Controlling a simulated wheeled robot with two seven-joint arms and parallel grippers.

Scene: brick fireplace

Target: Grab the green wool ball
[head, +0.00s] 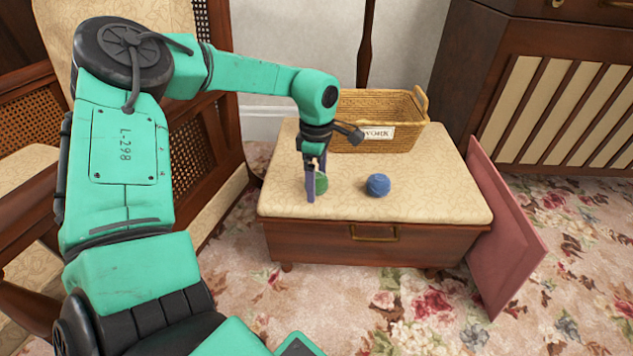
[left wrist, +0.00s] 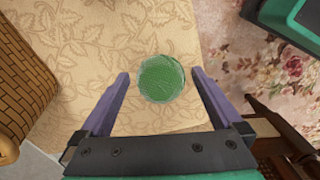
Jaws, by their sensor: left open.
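The green wool ball (left wrist: 161,78) lies on the cream patterned top of a low wooden box (head: 430,202). In the left wrist view it sits between the tips of my open left gripper (left wrist: 160,75), with a gap on both sides. In the head view my left gripper (head: 315,185) points down at the ball from above, and its finger hides part of the green wool ball (head: 321,183). The fingers do not appear to touch the ball. My right gripper is not in view.
A blue wool ball (head: 378,185) lies to the right on the same top. A wicker basket (head: 385,108) stands at the back of it. A reddish panel (head: 508,225) leans at the box's right side. A wooden chair (head: 205,140) is to the left.

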